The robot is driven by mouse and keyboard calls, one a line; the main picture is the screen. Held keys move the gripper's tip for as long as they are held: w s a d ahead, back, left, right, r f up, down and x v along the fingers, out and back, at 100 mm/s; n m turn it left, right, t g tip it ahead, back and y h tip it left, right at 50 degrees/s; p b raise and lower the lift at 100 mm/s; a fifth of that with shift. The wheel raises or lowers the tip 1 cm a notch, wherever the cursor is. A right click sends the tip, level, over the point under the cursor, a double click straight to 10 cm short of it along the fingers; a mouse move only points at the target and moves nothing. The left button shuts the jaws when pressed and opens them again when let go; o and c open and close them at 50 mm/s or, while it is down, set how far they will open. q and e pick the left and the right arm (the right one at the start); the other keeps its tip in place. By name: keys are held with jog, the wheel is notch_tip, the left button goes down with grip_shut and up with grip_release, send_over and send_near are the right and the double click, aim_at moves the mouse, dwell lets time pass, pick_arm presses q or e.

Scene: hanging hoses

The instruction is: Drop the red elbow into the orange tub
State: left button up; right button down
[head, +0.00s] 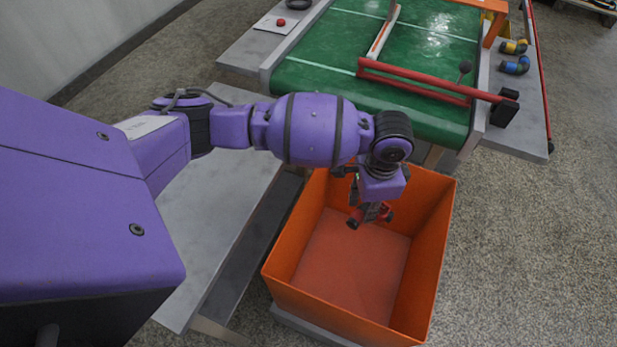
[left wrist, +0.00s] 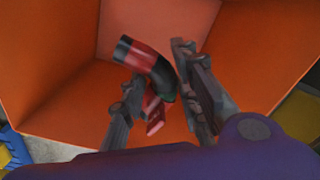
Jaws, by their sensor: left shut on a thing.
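My left gripper (head: 370,208) is over the tub's opening, pointing down. My right gripper is not in view.
A green conveyor (head: 325,73) with a red bar (head: 430,88) across it lies behind the tub. A grey bench (head: 225,190) is left of the tub. Blue and yellow elbows (head: 515,66) lie on a ledge at the far right. Floor right of the tub is clear.

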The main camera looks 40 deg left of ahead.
pick_arm(q)
jog(key=o, duration=1.2)
jog(key=shift+w+r, duration=0.1)
jog(key=shift+r, duration=0.05)
notch_tip(320, 180, up, 12)
